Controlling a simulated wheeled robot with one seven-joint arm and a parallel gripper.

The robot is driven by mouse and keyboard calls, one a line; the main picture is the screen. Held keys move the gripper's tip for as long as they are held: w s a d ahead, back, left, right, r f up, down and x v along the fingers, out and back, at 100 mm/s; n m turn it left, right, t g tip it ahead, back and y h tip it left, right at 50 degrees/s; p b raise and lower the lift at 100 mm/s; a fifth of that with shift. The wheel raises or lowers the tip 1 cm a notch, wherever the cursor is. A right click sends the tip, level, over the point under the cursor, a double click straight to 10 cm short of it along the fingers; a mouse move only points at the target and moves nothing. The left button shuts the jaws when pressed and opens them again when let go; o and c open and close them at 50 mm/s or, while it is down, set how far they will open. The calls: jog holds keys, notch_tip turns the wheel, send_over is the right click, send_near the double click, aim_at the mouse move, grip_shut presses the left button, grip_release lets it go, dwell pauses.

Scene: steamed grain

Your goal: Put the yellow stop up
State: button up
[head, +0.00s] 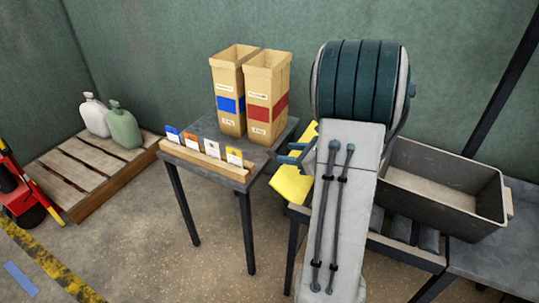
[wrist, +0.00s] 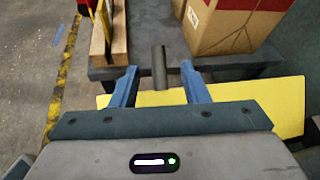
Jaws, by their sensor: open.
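The yellow stop (head: 291,186) is a flat yellow plate beside the roller line, partly hidden by my arm in the head view. In the wrist view the yellow plate (wrist: 275,98) spreads below and behind my fingers, lying roughly flat. A dark round peg (wrist: 159,72) stands out between the fingers, with a gap on both sides; I cannot tell whether it is fixed to the plate. My gripper (wrist: 159,67) has two blue fingers, spread apart and holding nothing. In the head view my gripper (head: 291,153) is at the right edge of the small table, over the yellow plate.
The dark table (head: 208,130) holds two tall cartons (head: 229,85) (head: 267,90) and a wooden card rack (head: 205,160) near my gripper. A grey bin (head: 445,185) stands on rollers at right. A pallet (head: 95,170) with jugs is at left. Floor in front of the table is clear.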

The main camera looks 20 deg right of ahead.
aim_at(273, 151)
jog(key=b+x, duration=0.1)
jog(key=x, duration=0.7)
jog(key=shift+w+a+f+b, duration=0.1)
jog(key=shift+w+f+b, duration=0.05)
jog(key=shift+b, duration=0.15)
grip_shut()
